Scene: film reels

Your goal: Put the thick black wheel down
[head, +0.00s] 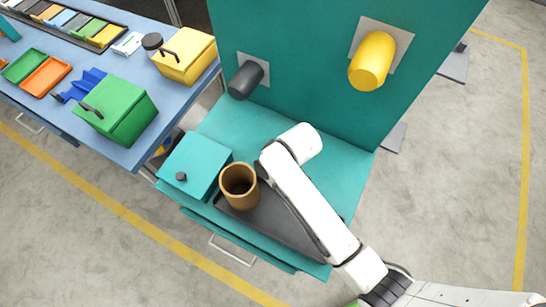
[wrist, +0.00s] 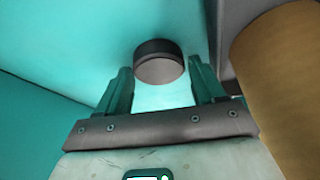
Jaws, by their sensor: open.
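The thick black wheel (wrist: 159,64) shows in the wrist view as a short black cylinder with a grey lower face, against a teal surface. My gripper (wrist: 161,68) is open, with one finger on each side of the wheel. In the head view my white arm hides the gripper, and I cannot make out this wheel there.
A brown cup (head: 239,187) stands close at the right in the wrist view (wrist: 285,75). Near it are a teal box (head: 196,160), a dark tray (head: 285,225) and a teal upright panel (head: 310,60) with black (head: 244,80) and yellow (head: 372,62) pegs.

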